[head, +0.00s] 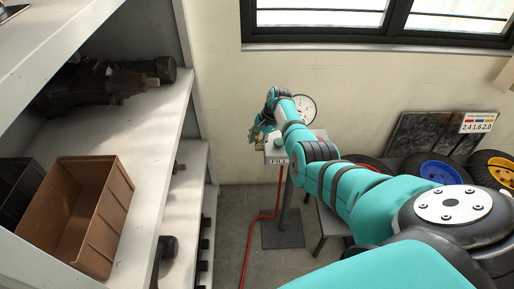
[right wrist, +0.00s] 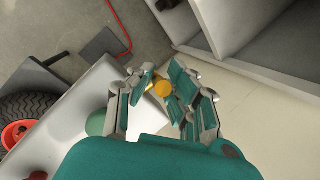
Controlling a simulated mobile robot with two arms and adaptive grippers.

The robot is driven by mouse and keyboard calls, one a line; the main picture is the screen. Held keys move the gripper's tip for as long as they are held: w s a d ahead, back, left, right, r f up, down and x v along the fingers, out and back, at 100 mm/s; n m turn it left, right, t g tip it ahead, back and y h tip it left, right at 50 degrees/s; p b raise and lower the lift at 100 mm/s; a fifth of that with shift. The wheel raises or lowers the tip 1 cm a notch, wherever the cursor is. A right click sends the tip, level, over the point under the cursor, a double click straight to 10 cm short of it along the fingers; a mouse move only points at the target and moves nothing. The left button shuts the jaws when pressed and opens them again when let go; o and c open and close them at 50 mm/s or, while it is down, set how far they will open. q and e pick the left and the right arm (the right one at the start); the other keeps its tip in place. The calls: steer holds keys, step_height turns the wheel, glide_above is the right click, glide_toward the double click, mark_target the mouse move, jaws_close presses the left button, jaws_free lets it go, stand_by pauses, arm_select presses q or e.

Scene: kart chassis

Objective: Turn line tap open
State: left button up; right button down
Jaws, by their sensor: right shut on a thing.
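My right arm reaches across the head view to a small grey stand labelled FILL (head: 278,161). My right gripper (head: 261,132) is at the stand's left edge, partly hidden by my own wrist. In the right wrist view its fingers (right wrist: 164,84) are closed around a small yellow part (right wrist: 162,89), which looks like the line tap. Only the tap's yellow end shows clearly; the fingers hide the rest, and I cannot tell how far it is turned. My left gripper is in neither view.
A round gauge (head: 304,108) stands behind the stand. A green knob (right wrist: 96,123) is beside my fingers. A red hose (head: 262,217) runs down to the floor. A shelf with a brown bin (head: 106,222) is at left; wheels (head: 440,172) are at right.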

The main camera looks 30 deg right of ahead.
steer(key=shift+w+d+g+y+b, duration=0.15)
steer(key=shift+w+g+y+b, duration=0.2)
steer(key=shift+b, duration=0.5)
steer(key=c, duration=1.3)
jaws_free()
steer(key=shift+c, duration=0.2)
steer(key=shift+r, duration=0.1)
steer(key=v, duration=1.1)
steer(key=shift+r, duration=0.4)
steer(key=shift+d, duration=0.1)
